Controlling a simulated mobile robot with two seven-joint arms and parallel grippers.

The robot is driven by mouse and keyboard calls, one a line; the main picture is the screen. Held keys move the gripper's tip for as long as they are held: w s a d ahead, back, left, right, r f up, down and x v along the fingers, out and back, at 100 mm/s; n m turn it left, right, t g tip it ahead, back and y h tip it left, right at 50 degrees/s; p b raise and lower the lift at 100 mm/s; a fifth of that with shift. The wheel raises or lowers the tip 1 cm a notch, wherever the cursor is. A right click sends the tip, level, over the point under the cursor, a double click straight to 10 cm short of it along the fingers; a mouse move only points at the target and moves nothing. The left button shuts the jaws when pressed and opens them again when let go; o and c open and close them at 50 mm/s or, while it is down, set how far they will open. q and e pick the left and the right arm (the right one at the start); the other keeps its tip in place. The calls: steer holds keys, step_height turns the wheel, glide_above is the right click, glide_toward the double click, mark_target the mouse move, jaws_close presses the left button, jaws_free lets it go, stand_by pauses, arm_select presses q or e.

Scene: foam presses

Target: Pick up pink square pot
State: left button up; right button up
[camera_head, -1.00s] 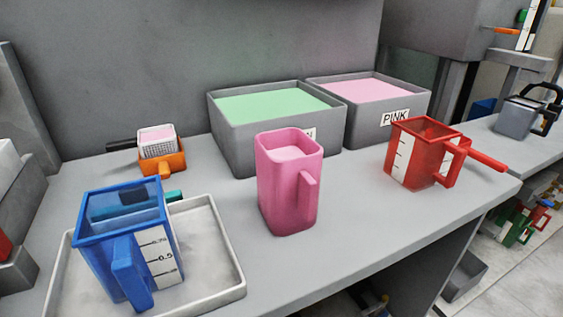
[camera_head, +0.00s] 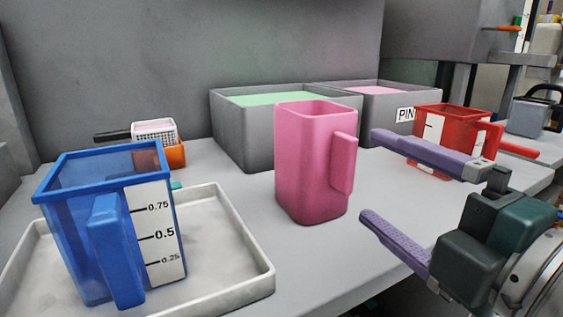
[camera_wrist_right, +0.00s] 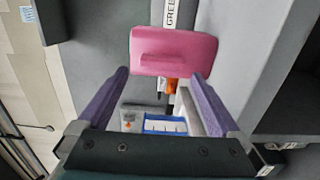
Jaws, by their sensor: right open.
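The pink square pot (camera_head: 308,165) stands upright on the grey counter, its handle on the right side facing my right gripper. My right gripper (camera_head: 368,175) is open and empty, its two purple fingers to the right of the pot and apart from it. In the right wrist view the pot (camera_wrist_right: 185,52) lies ahead, past the fingertips and between their lines, with its handle toward the camera; the gripper (camera_wrist_right: 162,78) is open there too. My left gripper is not in view.
A blue measuring jug (camera_head: 85,225) stands on a pale tray (camera_head: 235,285) at left. Bins with green (camera_head: 240,140) and pink (camera_head: 385,92) contents stand behind. A red jug (camera_head: 450,115) is behind my right gripper. An orange container (camera_head: 174,155) with a small basket is at back left.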

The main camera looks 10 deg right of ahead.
mark_target(352, 169)
steer(key=shift+x, duration=2.75)
steer(key=shift+f, duration=0.15)
steer(key=c, duration=1.2)
